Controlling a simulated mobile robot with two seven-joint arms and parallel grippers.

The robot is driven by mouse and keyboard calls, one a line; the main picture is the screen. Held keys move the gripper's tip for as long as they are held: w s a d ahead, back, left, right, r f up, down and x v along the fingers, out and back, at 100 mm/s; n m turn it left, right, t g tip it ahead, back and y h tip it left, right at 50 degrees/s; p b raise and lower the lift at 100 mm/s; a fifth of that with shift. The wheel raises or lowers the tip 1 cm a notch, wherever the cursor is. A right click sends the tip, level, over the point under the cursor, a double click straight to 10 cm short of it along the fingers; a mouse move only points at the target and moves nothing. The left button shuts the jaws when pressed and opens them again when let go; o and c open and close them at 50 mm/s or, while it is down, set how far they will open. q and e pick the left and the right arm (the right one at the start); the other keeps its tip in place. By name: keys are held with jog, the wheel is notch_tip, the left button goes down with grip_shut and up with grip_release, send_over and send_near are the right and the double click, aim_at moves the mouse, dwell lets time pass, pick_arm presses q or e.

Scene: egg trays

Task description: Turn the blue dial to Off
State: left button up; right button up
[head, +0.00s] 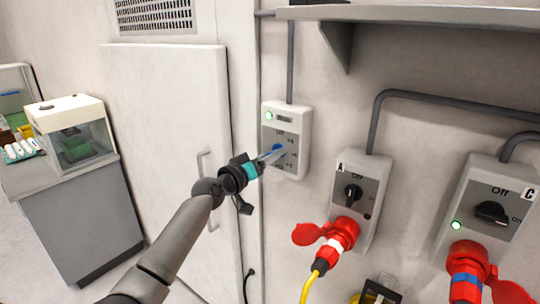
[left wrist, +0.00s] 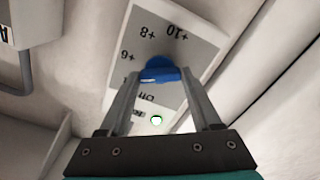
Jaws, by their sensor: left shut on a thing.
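The blue dial (head: 279,148) sits on a light grey control box (head: 303,121) on the wall, which has a green lamp and printed marks. My left gripper (head: 272,155) reaches it from the lower left. In the left wrist view the box appears upside down, and the two fingers (left wrist: 158,78) are shut on the blue dial (left wrist: 158,68). The marks +6, +8 and +10 show above the dial there, and an Off mark shows below it. The fingers partly hide the dial, so I cannot tell which mark it points to. My right gripper is not in view.
Two switch boxes, A (head: 376,173) and C (head: 508,178), with red plugs are on the wall to the right. A white cabinet door (head: 160,130) is behind my left arm. A grey shelf (head: 430,14) juts out above. A counter (head: 85,195) stands far left.

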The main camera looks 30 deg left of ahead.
pick_arm(q)
jog(key=n+p, duration=0.3)
jog(key=n, duration=0.9)
dwell(0.6)
jog(key=o, duration=1.4)
jog(key=s, duration=0.5)
jog(key=s+b, duration=0.1)
jog(key=s, duration=0.4)
jog(key=s+a, duration=0.1)
jog(key=s, duration=0.4)
jog(key=shift+s, duration=0.1)
